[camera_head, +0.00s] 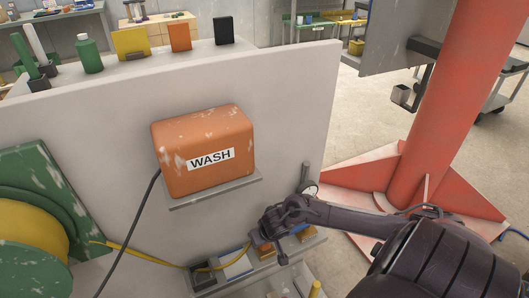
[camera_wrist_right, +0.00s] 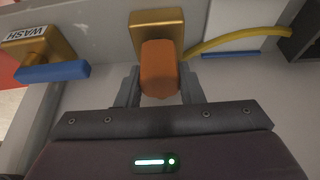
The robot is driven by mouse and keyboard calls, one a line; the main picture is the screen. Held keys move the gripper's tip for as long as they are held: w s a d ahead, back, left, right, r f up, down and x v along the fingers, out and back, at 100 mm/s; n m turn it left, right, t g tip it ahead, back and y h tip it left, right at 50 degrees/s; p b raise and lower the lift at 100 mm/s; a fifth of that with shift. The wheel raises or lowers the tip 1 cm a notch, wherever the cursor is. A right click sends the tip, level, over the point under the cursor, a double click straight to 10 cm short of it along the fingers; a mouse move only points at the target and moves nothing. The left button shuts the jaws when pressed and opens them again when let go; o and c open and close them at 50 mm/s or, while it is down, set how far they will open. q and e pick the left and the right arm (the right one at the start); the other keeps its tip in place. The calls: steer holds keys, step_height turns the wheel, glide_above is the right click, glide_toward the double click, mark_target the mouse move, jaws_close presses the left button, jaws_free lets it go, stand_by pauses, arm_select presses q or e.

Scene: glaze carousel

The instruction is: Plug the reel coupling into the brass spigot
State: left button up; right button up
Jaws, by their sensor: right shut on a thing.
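My right gripper (camera_head: 268,232) is low by the white panel. In the right wrist view its fingers (camera_wrist_right: 158,90) are shut on the orange reel coupling (camera_wrist_right: 158,70). A yellow hose (camera_wrist_right: 235,38) runs off beside the coupling. A brass block (camera_wrist_right: 157,22) lies directly behind the coupling; I cannot tell whether they touch or are joined. A second brass fitting (camera_wrist_right: 40,45), with a WASH label and a blue bar (camera_wrist_right: 52,72), is at the left of that view. My left gripper is not in view.
A green reel with yellow hose (camera_head: 30,240) is at the left. An orange WASH box (camera_head: 203,150) sits on a panel shelf above the gripper, with a dark cable hanging from it. A red column (camera_head: 440,100) stands at the right.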

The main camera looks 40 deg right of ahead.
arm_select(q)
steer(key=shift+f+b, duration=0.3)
arm_select(e)
steer(key=shift+f, duration=0.65)
steer(key=o, duration=1)
steer(key=shift+p+v, duration=0.75)
steer(key=shift+v, duration=0.4)
arm_select(q)
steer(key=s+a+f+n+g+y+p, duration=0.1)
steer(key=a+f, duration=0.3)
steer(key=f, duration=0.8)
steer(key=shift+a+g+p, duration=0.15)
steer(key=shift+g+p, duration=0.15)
steer(key=shift+p, duration=0.45)
arm_select(e)
steer(key=v, duration=0.5)
steer(key=shift+s+r, duration=0.1)
steer(key=shift+r, duration=0.15)
